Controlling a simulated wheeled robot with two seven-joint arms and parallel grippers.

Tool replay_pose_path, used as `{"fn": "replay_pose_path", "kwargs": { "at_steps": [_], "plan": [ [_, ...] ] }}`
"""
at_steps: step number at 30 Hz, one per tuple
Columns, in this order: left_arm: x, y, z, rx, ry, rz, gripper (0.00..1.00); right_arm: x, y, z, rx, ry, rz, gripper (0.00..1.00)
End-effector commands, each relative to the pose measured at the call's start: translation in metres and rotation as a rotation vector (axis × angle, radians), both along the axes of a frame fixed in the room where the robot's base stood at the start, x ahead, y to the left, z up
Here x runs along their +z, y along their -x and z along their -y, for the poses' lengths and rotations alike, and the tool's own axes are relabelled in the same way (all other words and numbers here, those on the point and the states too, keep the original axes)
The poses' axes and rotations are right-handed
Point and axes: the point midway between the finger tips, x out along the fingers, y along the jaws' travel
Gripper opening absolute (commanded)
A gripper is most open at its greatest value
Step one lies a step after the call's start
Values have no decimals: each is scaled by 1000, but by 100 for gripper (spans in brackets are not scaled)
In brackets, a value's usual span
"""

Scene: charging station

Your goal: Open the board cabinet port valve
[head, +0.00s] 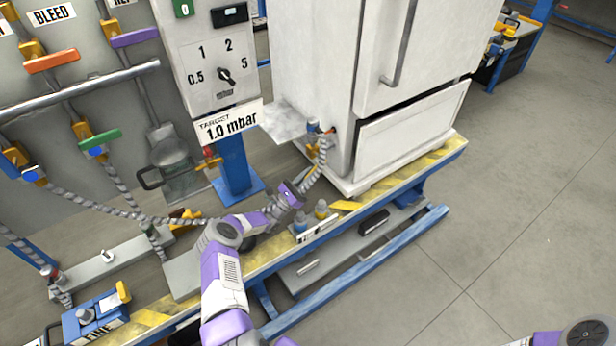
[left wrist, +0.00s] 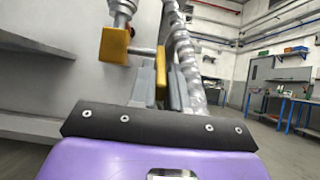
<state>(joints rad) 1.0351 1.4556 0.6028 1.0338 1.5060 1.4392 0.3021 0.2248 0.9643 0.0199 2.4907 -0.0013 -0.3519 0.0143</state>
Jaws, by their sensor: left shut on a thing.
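The board cabinet (head: 312,60) is a tall white box standing on the bench. My left gripper (head: 300,182) reaches up to this valve from below. In the left wrist view, the grey fingers (left wrist: 161,88) are shut on a yellow lever (left wrist: 161,76). A yellow block (left wrist: 114,44) on the metal pipe is just above left of them, and the hose (left wrist: 187,65) runs close on the right. My right gripper is out of frame.
A panel with a dial (head: 225,75) and a "1.0 mbar" sign (head: 230,122) stands left of the cabinet. Several hoses and coloured valve levers (head: 98,140) are farther left. Small bottles (head: 321,210) stand near the bench edge. The floor at right (head: 500,230) is clear.

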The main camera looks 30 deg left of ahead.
Motion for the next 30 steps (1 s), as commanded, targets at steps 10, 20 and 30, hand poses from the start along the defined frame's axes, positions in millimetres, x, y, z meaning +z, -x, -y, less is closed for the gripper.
{"fn": "replay_pose_path", "kwargs": {
  "at_steps": [10, 20, 30],
  "plan": [
    [-1, 0, 0, -1, 0, -1, 30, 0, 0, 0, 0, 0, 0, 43],
    [1, 0, 0, 0, 0, -1, 38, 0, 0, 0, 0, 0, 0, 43],
    [54, 0, 0, -1, -1, 0, 38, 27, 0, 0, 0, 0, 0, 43]
  ]
}}
